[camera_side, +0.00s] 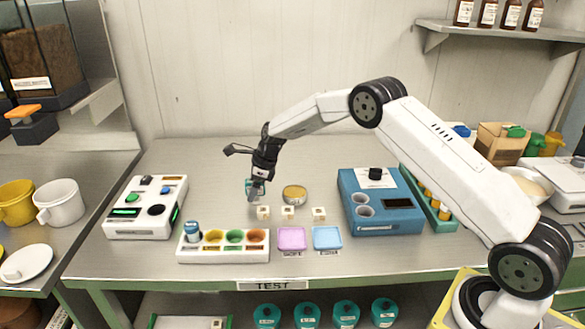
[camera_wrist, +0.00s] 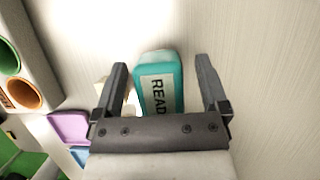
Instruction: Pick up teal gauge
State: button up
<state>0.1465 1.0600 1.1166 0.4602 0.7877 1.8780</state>
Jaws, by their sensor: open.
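The teal gauge (camera_wrist: 160,72) has a white label with dark letters reading "READ". In the wrist view it lies between the two spread fingers of my gripper (camera_wrist: 162,88), with a gap on each side. In the side view the teal gauge (camera_side: 249,184) shows just at my gripper's fingertips (camera_side: 255,190), partly hidden by them. My gripper points down over the table, open, with nothing clamped in it.
Several small cream cubes (camera_side: 288,212) and a round yellow-topped tin (camera_side: 294,194) stand close to the right. A white rack with coloured wells (camera_side: 224,257), pink tray (camera_side: 291,238) and blue tray (camera_side: 327,237) lie in front. A blue machine (camera_side: 381,215) stands right, a white device (camera_side: 146,228) left.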

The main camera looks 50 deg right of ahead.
grip_shut()
jog(key=shift+r, duration=0.15)
dwell(0.4)
jog(key=shift+r, duration=0.55)
notch_tip(320, 180, up, 2)
jog(key=s+r, duration=0.9)
jog(key=s, duration=0.5)
jog(key=shift+a+r, duration=0.3)
